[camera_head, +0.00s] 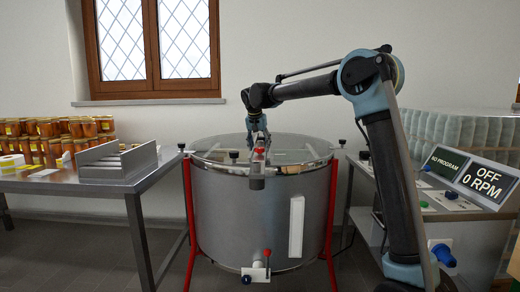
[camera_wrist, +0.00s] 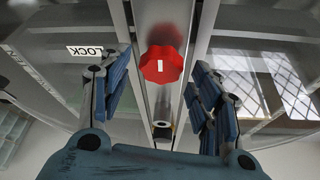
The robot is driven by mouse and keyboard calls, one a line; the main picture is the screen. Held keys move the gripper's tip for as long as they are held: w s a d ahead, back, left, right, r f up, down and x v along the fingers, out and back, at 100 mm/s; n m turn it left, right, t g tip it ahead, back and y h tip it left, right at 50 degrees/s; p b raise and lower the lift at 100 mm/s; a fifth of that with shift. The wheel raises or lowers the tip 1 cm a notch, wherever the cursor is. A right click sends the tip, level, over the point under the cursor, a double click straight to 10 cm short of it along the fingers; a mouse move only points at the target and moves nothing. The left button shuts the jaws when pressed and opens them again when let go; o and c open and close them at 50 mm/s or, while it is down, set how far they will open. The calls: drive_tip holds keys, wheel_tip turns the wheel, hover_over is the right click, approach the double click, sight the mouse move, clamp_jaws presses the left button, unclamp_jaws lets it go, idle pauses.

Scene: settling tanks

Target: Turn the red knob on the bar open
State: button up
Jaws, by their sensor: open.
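The red knob (camera_wrist: 162,66) sits on the metal bar that crosses the lid of the steel drum. It has a lobed rim and a white mark that runs along the bar. In the head view the red knob (camera_head: 259,150) shows small, just below my gripper (camera_head: 257,135). The bar (camera_head: 257,170) ends at the drum's front rim. In the wrist view my gripper (camera_wrist: 155,100) is open, with one blue finger on each side of the bar. The knob lies between and beyond the fingers, and I see no contact. A LOCK label (camera_wrist: 92,51) is on the left of the bar.
The drum (camera_head: 240,215) stands on red legs (camera_head: 188,210). A table at left holds several jars (camera_head: 40,140) and a metal rack (camera_head: 118,162). At right, a control panel (camera_head: 485,182) reads OFF, 0 RPM, near wrapped jars (camera_head: 455,130).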

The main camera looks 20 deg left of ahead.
drive_tip(key=v, duration=1.1)
drive_tip(key=s+d+f, duration=0.3)
drive_tip(key=s+d, duration=0.1)
drive_tip(key=d, duration=0.8)
drive_tip(key=s+d+f+g, duration=0.1)
drive_tip(key=s+d+f, duration=0.25)
drive_tip(key=d, duration=0.85)
drive_tip(key=s+d+f, duration=0.2)
drive_tip(key=s+d, duration=0.2)
drive_tip(key=d, duration=0.7)
drive_tip(key=s+d+f, duration=0.8)
drive_tip(key=s+f, duration=0.4)
drive_tip(key=f, duration=0.1)
drive_tip(key=s+d+f+g, duration=0.1)
drive_tip(key=s+d+f, duration=0.8)
drive_tip(key=s+f, duration=0.4)
drive_tip(key=shift+s, duration=0.25)
